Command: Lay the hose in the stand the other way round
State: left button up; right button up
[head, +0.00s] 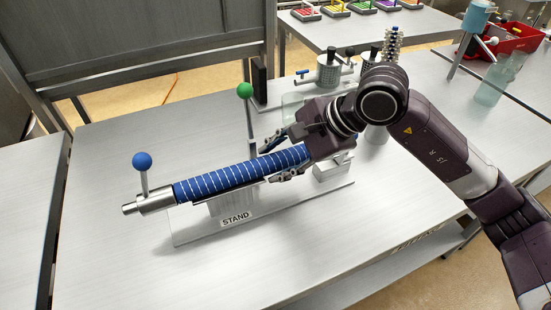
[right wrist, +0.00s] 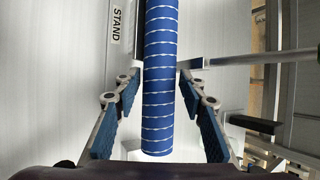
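The hose (head: 222,182) is a dark blue tube with white rings, lying in the stand (head: 180,238), which has a "STAND" label. In the right wrist view the hose (right wrist: 158,60) runs between the fingers, with gaps on both sides. My right gripper hides the hose's right end in the head view. My left gripper is out of view.
Behind the stand are metal canisters (head: 328,70) and a spiked rack (head: 392,44). A clear bottle (head: 494,82) and a red bin (head: 515,38) stand at the back right. The table (head: 110,265) is bare in front and to the left of the stand.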

dwell(0.4)
jog(key=o, duration=0.6)
jog(key=shift+c, duration=0.2)
jog(key=v, duration=1.2)
jog(key=shift+a, duration=0.1)
